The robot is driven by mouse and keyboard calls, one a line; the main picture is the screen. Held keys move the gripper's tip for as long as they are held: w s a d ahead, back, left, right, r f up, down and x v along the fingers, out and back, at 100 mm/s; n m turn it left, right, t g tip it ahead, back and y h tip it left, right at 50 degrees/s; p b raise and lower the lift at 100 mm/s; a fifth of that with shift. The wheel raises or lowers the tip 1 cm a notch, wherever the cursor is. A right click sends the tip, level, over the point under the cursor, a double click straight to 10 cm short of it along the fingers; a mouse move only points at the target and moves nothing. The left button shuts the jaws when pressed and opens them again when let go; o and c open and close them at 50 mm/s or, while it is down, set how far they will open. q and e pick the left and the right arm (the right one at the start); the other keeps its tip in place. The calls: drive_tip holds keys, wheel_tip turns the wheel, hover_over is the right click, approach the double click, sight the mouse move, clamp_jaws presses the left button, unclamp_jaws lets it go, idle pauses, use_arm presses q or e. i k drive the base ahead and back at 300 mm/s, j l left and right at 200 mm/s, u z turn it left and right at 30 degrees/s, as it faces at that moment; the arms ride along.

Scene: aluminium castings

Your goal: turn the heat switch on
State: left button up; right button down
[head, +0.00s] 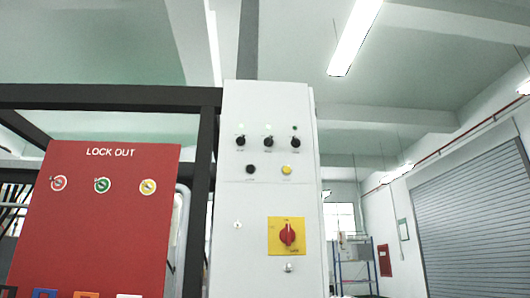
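A tall light grey control cabinet (237,200) stands in the middle of the head view. Near its top is a row of three black rotary switches: left (240,141), middle (268,142) and right (295,141). Small lamps sit above them. Their labels are too small to read, so I cannot tell which is the heat switch or how it is set. Below are a black button (250,169) and a yellow button (287,170). Lower down is a red rotary switch (288,236) on a yellow plate (273,222). Neither of my grippers is in view.
A red lock out board (100,235) with three round tags and coloured items along its bottom is left of the cabinet. A dark frame post (197,200) stands between them. A blue rack (356,262) and a roller shutter (470,220) are farther back right.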

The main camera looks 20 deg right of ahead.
sight(296, 142)
drive_tip(key=i+l, duration=0.4)
drive_tip(key=i+l+u, duration=0.1)
drive_tip(key=i+l, duration=0.3)
drive_tip(key=l, duration=0.25)
drive_tip(key=i+l, duration=0.4)
drive_tip(key=l, duration=0.15)
